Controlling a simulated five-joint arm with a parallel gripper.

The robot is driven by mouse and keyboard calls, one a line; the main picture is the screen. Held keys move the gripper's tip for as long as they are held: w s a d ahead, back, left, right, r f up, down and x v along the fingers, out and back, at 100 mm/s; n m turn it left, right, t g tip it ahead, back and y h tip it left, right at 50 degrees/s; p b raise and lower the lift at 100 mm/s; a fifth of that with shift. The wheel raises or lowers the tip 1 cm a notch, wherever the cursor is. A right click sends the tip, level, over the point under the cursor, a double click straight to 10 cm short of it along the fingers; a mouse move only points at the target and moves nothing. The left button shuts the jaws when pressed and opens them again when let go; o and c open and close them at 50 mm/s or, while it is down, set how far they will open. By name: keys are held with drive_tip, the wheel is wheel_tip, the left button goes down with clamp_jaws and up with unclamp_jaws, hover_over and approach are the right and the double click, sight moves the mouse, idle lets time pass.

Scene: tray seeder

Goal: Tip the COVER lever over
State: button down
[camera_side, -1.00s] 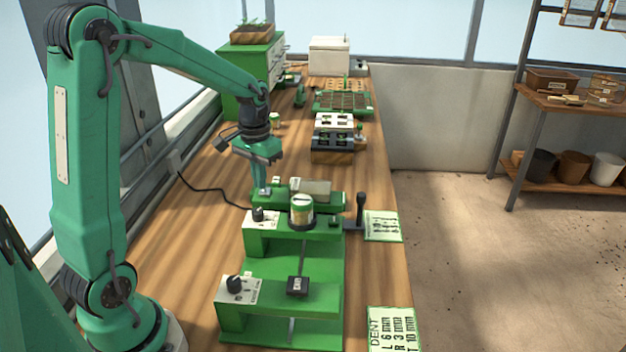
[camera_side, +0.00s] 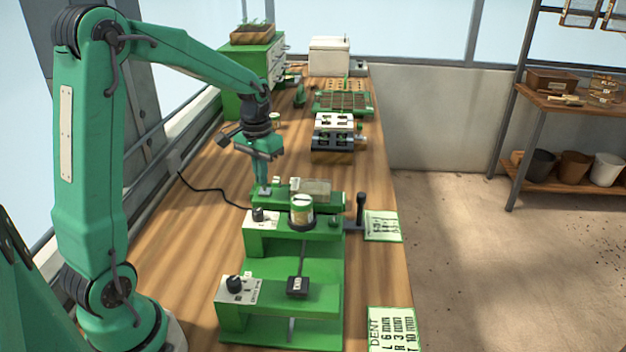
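The green seeder machine (camera_side: 285,262) stands on the wooden bench in the side view. A lever with a black handle (camera_side: 360,208) stands upright at its right side; I cannot read a COVER label on it. My gripper (camera_side: 264,190) points down at the machine's far left corner, well left of that lever. Its fingers overlap from this side, so the gap between them is unclear. I cannot tell whether the tips touch the small parts there.
Black knobs (camera_side: 258,214) and (camera_side: 235,284) sit on the machine's left panels. Printed cards (camera_side: 383,226) and (camera_side: 393,330) lie at the bench's right edge. Behind stand a black-and-white unit (camera_side: 334,132) and a green seed tray (camera_side: 342,102). The bench left of the machine is mostly clear.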

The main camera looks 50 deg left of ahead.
drive_tip(key=shift+f, duration=0.4)
drive_tip(key=shift+w+a, duration=0.3)
drive_tip(key=shift+a, duration=0.1)
drive_tip(key=shift+r, duration=0.2)
wheel_tip(320, 180, up, 6)
drive_tip(key=shift+s+d, duration=0.3)
drive_tip(key=shift+d, duration=0.1)
idle(0.6)
drive_tip(key=shift+r, duration=0.1)
